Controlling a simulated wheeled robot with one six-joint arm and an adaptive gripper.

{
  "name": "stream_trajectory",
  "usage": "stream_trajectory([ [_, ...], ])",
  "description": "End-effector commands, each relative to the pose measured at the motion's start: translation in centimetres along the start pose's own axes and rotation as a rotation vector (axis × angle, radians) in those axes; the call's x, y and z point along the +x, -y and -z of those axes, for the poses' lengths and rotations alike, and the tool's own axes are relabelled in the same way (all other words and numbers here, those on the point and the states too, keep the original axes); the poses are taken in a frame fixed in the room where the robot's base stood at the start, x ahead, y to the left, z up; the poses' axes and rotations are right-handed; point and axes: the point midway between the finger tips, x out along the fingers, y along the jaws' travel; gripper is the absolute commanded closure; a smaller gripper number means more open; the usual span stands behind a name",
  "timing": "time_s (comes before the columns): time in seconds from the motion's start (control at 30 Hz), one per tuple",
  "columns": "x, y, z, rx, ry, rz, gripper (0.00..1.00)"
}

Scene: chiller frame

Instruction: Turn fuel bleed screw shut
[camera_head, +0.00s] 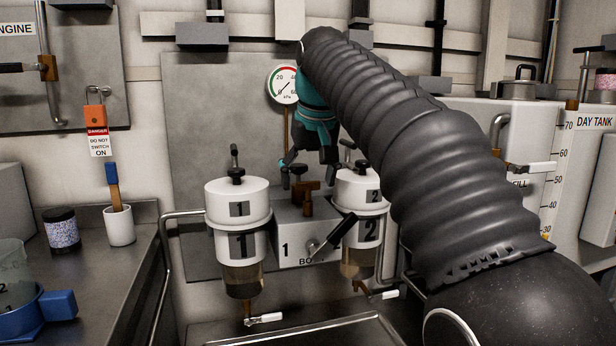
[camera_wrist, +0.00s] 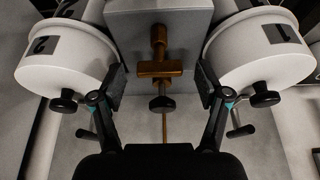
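A brass fitting (camera_head: 308,190) stands on top of the grey valve block between two white filter canisters. My gripper (camera_head: 308,172) hangs above the block, in front of the back plate. In the wrist view my gripper (camera_wrist: 162,85) has its fingers wide apart on either side of the fitting, with clear gaps. It holds nothing. Whether the screw is loose or tight cannot be told.
Canister 1 (camera_head: 238,208) and canister 2 (camera_head: 361,190) crowd the fitting on both sides, each with a black knob on top. A black-handled lever (camera_head: 335,238) projects from the block's front. A pressure gauge (camera_head: 283,84) hangs behind. A steel rail (camera_head: 163,270) runs at left.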

Motion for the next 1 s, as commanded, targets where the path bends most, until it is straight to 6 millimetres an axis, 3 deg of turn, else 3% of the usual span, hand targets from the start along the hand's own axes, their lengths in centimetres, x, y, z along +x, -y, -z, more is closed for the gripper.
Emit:
stream_trajectory([
  [0.27,-0.6,0.0,0.1,0.000,-0.002,0.000,0.25],
  [0.6,-5.2,0.0,0.1,0.000,-0.003,0.000,0.25],
  [1.0,-7.5,0.0,0.0,0.000,0.000,0.000,0.25],
])
